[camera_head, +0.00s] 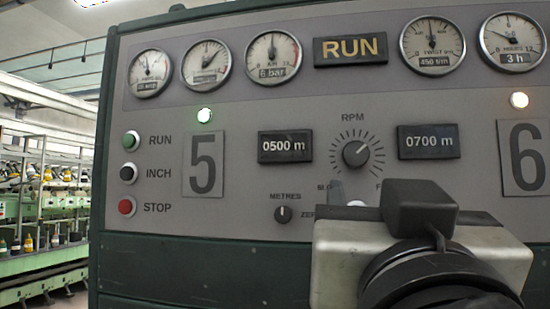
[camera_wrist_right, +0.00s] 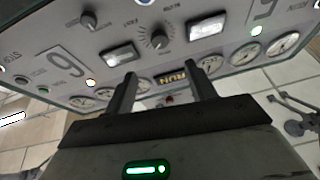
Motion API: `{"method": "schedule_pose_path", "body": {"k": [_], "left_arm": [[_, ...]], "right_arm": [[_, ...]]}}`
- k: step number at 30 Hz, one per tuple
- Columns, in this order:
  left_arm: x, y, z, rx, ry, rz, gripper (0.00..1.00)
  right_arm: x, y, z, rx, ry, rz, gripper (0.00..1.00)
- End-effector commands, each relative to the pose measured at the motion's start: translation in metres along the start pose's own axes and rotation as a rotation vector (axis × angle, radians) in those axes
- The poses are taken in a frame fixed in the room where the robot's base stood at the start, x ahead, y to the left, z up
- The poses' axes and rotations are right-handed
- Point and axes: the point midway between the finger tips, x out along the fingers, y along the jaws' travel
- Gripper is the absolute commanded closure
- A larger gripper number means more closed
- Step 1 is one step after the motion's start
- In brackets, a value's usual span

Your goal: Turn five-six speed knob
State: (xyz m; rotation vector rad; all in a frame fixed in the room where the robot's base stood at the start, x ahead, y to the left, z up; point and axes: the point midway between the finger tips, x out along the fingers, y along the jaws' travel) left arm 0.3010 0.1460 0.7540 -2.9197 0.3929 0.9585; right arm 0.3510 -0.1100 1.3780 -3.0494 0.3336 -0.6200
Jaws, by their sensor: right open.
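The speed knob (camera_head: 356,153) is dark and round, with a tick ring and the label RPM above it. It sits on the grey panel between the numbers 5 and 6, its light mark pointing to the upper right. In the right wrist view, where the panel appears upside down, the knob (camera_wrist_right: 158,40) shows just beyond and between the fingers. My right gripper (camera_head: 375,200) is open, in front of the panel below the knob; its two fingers (camera_wrist_right: 160,75) are apart with nothing between them. I see no contact with the knob. My left gripper is out of view.
A smaller METRES knob (camera_head: 283,214) sits lower left of the speed knob; another small knob (camera_wrist_right: 88,20) is near the 6. Displays (camera_head: 285,146) (camera_head: 428,141) flank the speed knob. RUN, INCH and STOP buttons (camera_head: 128,172) are at left, gauges along the top.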

Motion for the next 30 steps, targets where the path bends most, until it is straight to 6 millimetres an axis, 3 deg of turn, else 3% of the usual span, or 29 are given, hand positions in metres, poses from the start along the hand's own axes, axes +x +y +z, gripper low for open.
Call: {"method": "schedule_pose_path", "body": {"k": [7, 18, 24, 30], "left_arm": [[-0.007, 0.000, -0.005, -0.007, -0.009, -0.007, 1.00], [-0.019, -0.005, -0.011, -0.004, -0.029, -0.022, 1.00], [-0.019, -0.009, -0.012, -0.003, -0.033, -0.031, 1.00], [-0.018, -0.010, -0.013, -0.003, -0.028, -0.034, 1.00]], "right_arm": [[0.038, 0.003, -0.003, -0.008, -0.001, 0.011, 0.44], [0.114, 0.002, -0.002, -0.004, -0.005, 0.004, 0.44], [0.134, 0.001, -0.001, -0.001, -0.003, 0.002, 0.44], [0.138, 0.001, 0.001, 0.001, -0.003, 0.000, 0.44]]}}
